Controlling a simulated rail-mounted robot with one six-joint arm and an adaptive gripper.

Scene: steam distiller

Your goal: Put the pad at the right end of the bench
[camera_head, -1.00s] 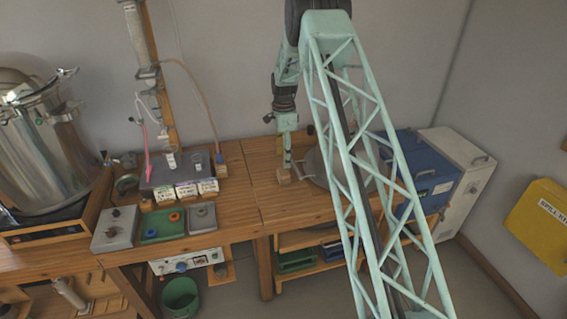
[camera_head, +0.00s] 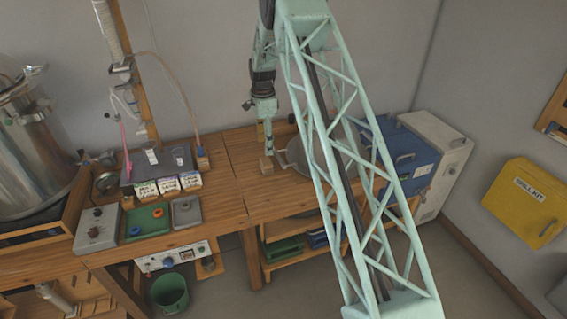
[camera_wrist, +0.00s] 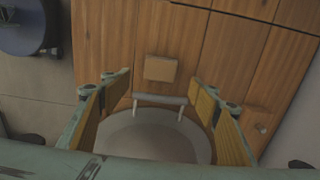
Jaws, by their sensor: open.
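A small tan square block (camera_head: 266,165), which looks like the pad, lies flat on the wooden bench beside a round metal pot (camera_head: 318,155). In the wrist view the block (camera_wrist: 160,68) lies just beyond the pot's handle (camera_wrist: 160,99). My gripper (camera_head: 266,146) is above the block in the head view, with a small gap between them. In the wrist view my gripper (camera_wrist: 160,82) is open and empty, its two tan-padded fingers wide apart. Part of the pot is hidden behind my arm.
The pot (camera_wrist: 150,140) stands close to the block. Left of the block is bare bench, then labelled boxes (camera_head: 168,184) and control boxes (camera_head: 97,228). A yellow spill kit (camera_head: 525,200) hangs at right.

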